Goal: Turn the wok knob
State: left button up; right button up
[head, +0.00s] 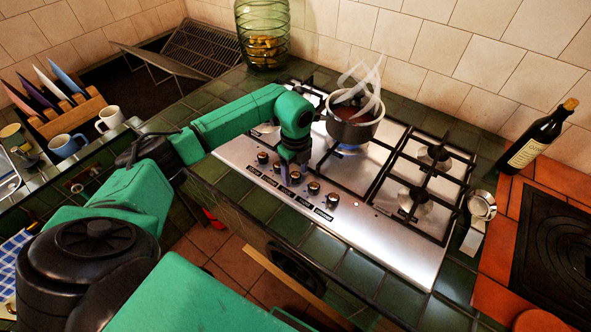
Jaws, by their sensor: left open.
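The steel gas hob (380,235) has a row of several dark knobs along its front left edge, each with a small dark label that is too small to read. I cannot tell which one is the wok knob. One knob (313,187) and the end knob (332,200) are in plain sight to the right of my left gripper (290,176). The gripper points down over the middle of the row, by a partly hidden knob (295,178). It is open, and I cannot tell whether its fingers touch that knob. My right gripper is out of view.
A steaming pot (352,131) stands over a blue flame just behind my left gripper. Black pan supports (424,192) rise on the right. A wine bottle (537,137), a glass jar (263,35) and mugs (109,118) stand farther off. The hob's front right is clear.

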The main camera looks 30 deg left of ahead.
pick_arm(q)
jog(key=shift+f, duration=0.3)
grip_shut()
